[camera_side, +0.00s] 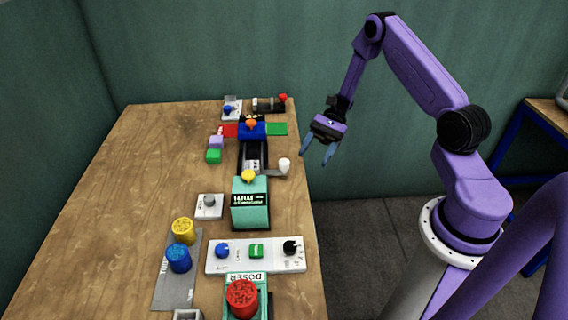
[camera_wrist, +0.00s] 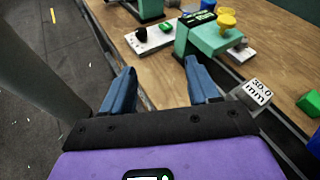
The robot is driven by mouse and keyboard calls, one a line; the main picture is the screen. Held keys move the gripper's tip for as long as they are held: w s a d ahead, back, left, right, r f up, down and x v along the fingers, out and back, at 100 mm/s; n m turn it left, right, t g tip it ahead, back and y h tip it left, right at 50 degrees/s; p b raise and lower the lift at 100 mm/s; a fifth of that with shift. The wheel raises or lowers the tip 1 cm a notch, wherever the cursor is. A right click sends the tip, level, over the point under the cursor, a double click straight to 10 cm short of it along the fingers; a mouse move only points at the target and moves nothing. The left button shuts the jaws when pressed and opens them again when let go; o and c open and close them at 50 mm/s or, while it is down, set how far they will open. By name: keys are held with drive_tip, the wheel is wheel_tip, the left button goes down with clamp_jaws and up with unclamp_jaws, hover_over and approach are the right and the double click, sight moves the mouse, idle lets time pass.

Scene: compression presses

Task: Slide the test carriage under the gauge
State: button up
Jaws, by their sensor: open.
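A teal gauge (camera_side: 249,208) with a yellow knob and a small display stands over the near end of a black rail; it also shows in the wrist view (camera_wrist: 205,38). A pale block (camera_side: 253,166) lies on the rail just behind the gauge, and it seems to be the test carriage. In the wrist view this block (camera_wrist: 258,92) reads "30.0 mm". A grey arm with a white knob (camera_side: 284,165) sticks out to the right by the rail. My gripper (camera_side: 316,154) is open and empty, right of the table edge and apart from the knob; its fingers frame bare table (camera_wrist: 159,70).
A blue block with an orange knob (camera_side: 251,127) stands at the rail's far end, between a red pad (camera_side: 229,131) and a green pad (camera_side: 277,129). A white panel of knobs (camera_side: 232,262) and a red-topped doser (camera_side: 242,298) stand nearer. The table's left side is clear.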

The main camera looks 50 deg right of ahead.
sight(284, 161)
drive_tip(key=w+d+f+m+t+y, duration=0.1)
drive_tip(key=d+f+m+t, duration=0.35)
drive_tip(key=d+t, duration=0.2)
drive_tip(key=d+f+m+t+y, duration=0.1)
drive_tip(key=d+f+m+t, duration=0.3)
drive_tip(key=d+m+t, duration=0.25)
drive_tip(key=shift+g, duration=0.5)
drive_tip(key=x, duration=1.7)
drive_tip(key=shift+w+f, duration=0.35)
clamp_jaws()
drive_tip(key=s+a, duration=0.8)
drive_tip(key=s, duration=0.1)
drive_tip(key=shift+a, duration=0.4)
unclamp_jaws()
drive_tip(key=shift+a, duration=0.1)
